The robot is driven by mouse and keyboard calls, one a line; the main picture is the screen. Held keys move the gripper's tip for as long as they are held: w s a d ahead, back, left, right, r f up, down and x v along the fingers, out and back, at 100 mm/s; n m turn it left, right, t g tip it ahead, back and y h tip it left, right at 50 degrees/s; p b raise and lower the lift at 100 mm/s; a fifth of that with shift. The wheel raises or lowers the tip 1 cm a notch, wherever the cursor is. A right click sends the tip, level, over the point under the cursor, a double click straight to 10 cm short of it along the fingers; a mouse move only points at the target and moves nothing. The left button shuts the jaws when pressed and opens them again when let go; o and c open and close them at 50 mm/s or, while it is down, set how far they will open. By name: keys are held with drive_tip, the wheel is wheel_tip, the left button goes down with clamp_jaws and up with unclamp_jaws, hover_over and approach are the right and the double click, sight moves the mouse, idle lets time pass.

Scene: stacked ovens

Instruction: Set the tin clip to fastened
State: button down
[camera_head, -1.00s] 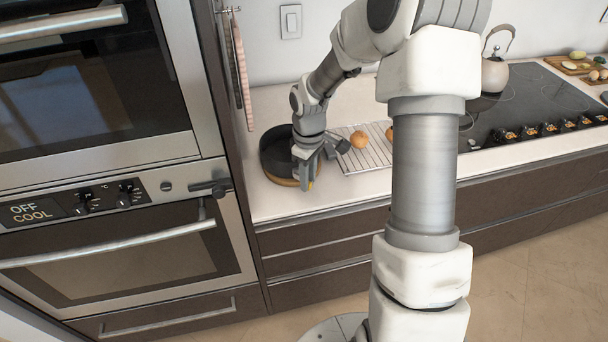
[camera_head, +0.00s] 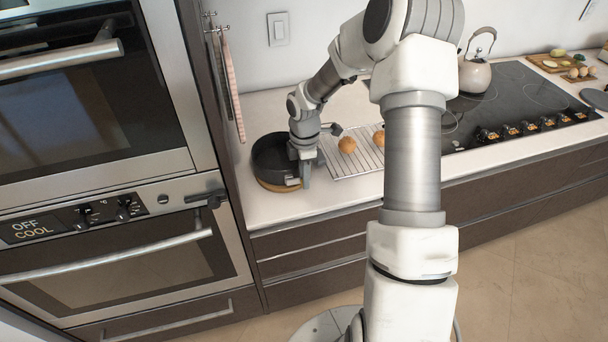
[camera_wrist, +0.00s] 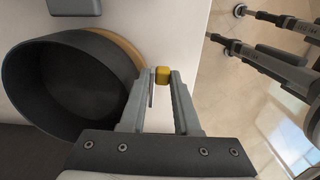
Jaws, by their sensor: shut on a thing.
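The dark round tin (camera_head: 268,165) stands on a wooden board on the counter, left of the wire rack. It also fills the left of the wrist view (camera_wrist: 75,85). My gripper (camera_head: 304,184) is at the tin's right front side. In the wrist view my gripper (camera_wrist: 162,76) has its two fingers on either side of a small yellow piece with a thin metal strip beside it, which looks like the clip (camera_wrist: 163,75). The fingers are close together on it. Whether the clip is fastened cannot be made out.
A wire rack (camera_head: 352,158) with round buns (camera_head: 347,145) lies just right of the tin. The stacked ovens (camera_head: 100,240) and a tall cabinet side stand to the left. A kettle (camera_head: 478,72) is on the hob at the back right. The counter in front of the tin is clear.

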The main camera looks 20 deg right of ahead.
drive_tip(key=shift+w+n, duration=0.1)
drive_tip(key=shift+n, duration=0.2)
drive_tip(key=c, duration=0.8)
unclamp_jaws()
drive_tip(key=shift+o, duration=0.2)
wheel_tip(320, 180, up, 17)
drive_tip(key=p, duration=1)
drive_tip(key=shift+r, duration=0.2)
